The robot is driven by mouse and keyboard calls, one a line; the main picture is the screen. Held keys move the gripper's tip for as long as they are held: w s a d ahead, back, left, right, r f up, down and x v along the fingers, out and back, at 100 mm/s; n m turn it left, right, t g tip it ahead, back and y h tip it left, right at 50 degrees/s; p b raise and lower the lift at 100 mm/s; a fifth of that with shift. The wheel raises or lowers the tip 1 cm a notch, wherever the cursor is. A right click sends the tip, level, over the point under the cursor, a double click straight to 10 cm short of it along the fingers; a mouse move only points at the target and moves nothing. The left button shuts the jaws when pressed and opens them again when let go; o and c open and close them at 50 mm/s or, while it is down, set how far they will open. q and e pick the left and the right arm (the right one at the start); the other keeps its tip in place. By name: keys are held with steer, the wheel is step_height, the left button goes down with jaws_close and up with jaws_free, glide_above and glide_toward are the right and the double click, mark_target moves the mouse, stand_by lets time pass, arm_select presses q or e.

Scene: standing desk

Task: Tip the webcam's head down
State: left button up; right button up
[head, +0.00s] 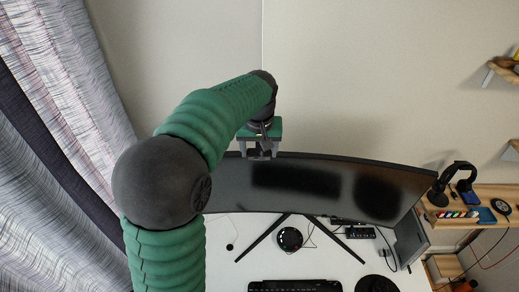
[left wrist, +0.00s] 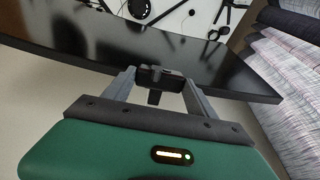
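The webcam (left wrist: 160,76) is a small dark block with a stem or clip below it in the picture, at the monitor's top edge. It shows between my left gripper's fingertips in the left wrist view. My left gripper (left wrist: 160,82) has its two grey fingers apart, one on each side of the webcam. I cannot tell whether either fingertip touches it. In the head view my left gripper (head: 262,150) is over the top edge of the black monitor (head: 310,183), left of its middle, and largely hides the webcam. My right gripper is not in view.
The wide monitor stands on a white desk (head: 245,262) with a keyboard (head: 295,286) and a round black device (head: 289,239). A wooden shelf with headphones (head: 456,178) is at right. Curtains (head: 60,130) hang at left.

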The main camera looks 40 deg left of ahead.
arm_select(q)
steer(key=o, duration=0.4)
steer(key=shift+c, duration=0.2)
steer(key=shift+r, duration=0.3)
steer(key=b+v, duration=0.1)
steer(key=v, duration=1.5)
steer(key=shift+b, duration=0.35)
